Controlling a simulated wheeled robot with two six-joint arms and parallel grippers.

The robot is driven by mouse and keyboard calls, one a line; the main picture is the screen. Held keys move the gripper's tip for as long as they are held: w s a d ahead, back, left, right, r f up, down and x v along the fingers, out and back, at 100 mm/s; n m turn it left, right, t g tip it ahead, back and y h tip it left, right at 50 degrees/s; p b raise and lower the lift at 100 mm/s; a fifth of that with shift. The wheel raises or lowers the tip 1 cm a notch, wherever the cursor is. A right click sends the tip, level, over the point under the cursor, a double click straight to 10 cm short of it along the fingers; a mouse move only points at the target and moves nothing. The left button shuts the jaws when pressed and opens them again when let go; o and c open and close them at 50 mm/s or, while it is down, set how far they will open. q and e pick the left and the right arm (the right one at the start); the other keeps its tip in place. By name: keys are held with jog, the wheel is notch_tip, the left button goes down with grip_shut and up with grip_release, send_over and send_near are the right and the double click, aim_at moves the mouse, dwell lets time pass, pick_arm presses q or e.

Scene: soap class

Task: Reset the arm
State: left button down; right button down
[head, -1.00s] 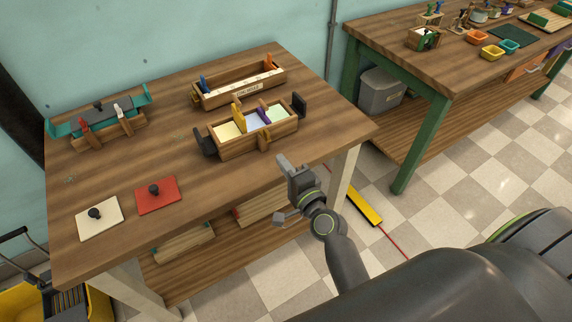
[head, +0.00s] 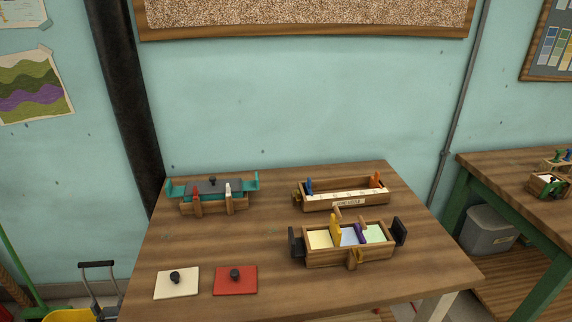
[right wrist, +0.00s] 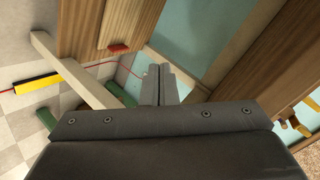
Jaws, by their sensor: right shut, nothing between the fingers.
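My right gripper (right wrist: 160,84) shows in the right wrist view with its two fingers together and empty. A wooden table edge and legs lie beyond it, seen at a steep tilt. Neither gripper is in the head view now. On the wooden table (head: 200,245), a wooden soap mould (head: 348,257) with black end clamps holds yellow, blue and green sections, with a yellow and a purple piece standing in it. A long wooden box (head: 343,203) and a teal-ended mould with a grey lid (head: 214,186) stand behind it.
A cream plate (head: 190,290) and a red plate (head: 235,287), each with a black knob, lie at the front left of the table. A second table (head: 515,165) with a grey bin (head: 490,232) under it stands at the right.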

jog(key=s+d+f+n+g+h, duration=0.1)
jog(key=s+d+f+n+g, duration=0.15)
jog(key=s+f, duration=0.5)
jog(key=s+d+f+n+g, duration=0.1)
jog(key=s+f+n+g, duration=0.15)
jog(key=s+f, duration=0.5)
jog(key=s+d+f+n+g, duration=0.1)
jog(key=s+f, duration=0.1)
jog(key=s, duration=0.4)
jog(key=s+d+f+n+g, duration=0.2)
jog(key=s+f, duration=0.1)
jog(key=s, duration=0.4)
jog(key=s+d+f+n+g+h, duration=0.1)
jog(key=s+d+f+n+g, duration=0.1)
jog(key=s, duration=0.5)
jog(key=shift+s+d+f, duration=0.25)
jog(key=shift+f, duration=0.4)
